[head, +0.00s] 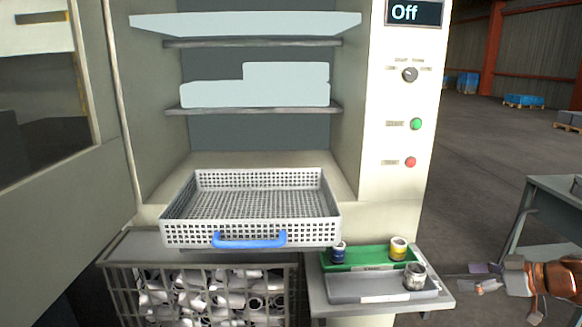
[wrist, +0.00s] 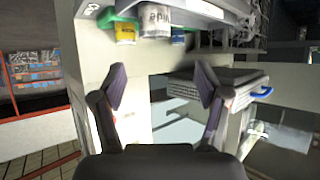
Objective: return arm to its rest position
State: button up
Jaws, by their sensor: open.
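My gripper (head: 480,278) is at the right edge of the head view, beside the small side shelf, with my arm reaching in from the right. In the wrist view, my gripper (wrist: 163,88) shows its two dark fingers spread wide with nothing between them. The fingers appear apart from the shelf and the jars.
A perforated basket (head: 178,238) with a blue handle sits at the open machine's front. The side shelf (head: 448,303) holds a green tray (head: 345,262) and a grey tray (head: 350,291) with small jars. A grey table (head: 560,200) stands at right. A wire bin (head: 120,290) stands below.

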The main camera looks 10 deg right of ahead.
jog(key=s+a+r+g+p, duration=0.2)
jog(key=a, duration=0.7)
jog(key=s+a+r+g+p, duration=0.1)
jog(key=a+r+g, duration=0.2)
jog(key=a, duration=0.6)
jog(key=s+a+r+g+p, duration=0.2)
jog(key=a, duration=0.7)
jog(key=s+a+m+g+h+p, duration=0.2)
jog(key=s+a, duration=0.2)
jog(key=s, duration=0.4)
jog(key=s+a+m+g+h+p, duration=0.1)
jog(key=s+a+m+g+h, duration=0.15)
jog(key=s, duration=0.55)
jog(key=s+d+m+h+p, duration=0.2)
jog(key=s, duration=0.6)
jog(key=shift+f+m+h, duration=0.2)
jog(key=shift+m+h, duration=0.15)
jog(key=shift+s, duration=0.1)
jog(key=shift+c, duration=0.3)
